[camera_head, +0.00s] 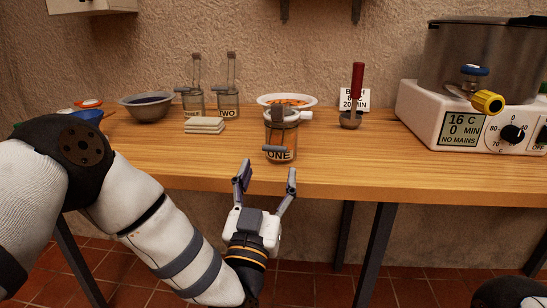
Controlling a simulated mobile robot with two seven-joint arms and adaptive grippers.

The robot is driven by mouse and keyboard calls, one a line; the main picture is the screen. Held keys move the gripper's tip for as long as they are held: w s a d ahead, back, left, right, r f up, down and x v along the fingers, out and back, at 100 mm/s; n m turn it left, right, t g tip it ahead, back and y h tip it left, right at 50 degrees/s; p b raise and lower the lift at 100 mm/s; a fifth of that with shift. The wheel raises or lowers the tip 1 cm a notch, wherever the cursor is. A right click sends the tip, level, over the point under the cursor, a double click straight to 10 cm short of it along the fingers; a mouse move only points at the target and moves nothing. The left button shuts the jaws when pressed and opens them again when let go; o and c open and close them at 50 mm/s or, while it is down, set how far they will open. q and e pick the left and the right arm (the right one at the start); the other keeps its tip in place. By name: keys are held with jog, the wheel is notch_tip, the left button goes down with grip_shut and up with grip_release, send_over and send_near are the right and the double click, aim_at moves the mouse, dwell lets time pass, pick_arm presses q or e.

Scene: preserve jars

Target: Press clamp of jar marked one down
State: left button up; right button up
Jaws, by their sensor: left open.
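The jar marked ONE (281,140) stands upright near the front edge of the wooden table, at mid-picture. It holds something reddish-brown. A grey bar of its clamp (275,149) crosses the jar's front above the label. A grey piece shows above the lid, and a light-coloured tab sticks out to the right. My left gripper (265,178) is open and empty just in front of the table edge, its two fingers pointing up toward the jar, apart from it. My right gripper is not in view; only a dark and white part shows at the bottom right.
Jar TWO (228,105) and another open jar (194,104) stand behind left, with pale folded cloths (205,125) before them. A bowl (147,106), an orange-filled plate (287,100) and a red-handled tool (357,85) stand around. A heater (450,120) with a pot (480,60) fills the right.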

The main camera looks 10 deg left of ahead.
aim_at(274, 151)
pick_arm(q)
jog(key=x, duration=0.6)
jog(key=shift+a+r, duration=0.1)
jog(key=c, duration=1.2)
jog(key=shift+o, duration=0.2)
jog(key=shift+f+b, duration=0.3)
jog(key=shift+w+f+t+b, duration=0.25)
jog(key=shift+f+t+b, duration=0.15)
jog(key=shift+t+b, duration=0.35)
jog(key=shift+r, duration=0.4)
jog(key=o, duration=1.2)
jog(key=shift+c, duration=0.2)
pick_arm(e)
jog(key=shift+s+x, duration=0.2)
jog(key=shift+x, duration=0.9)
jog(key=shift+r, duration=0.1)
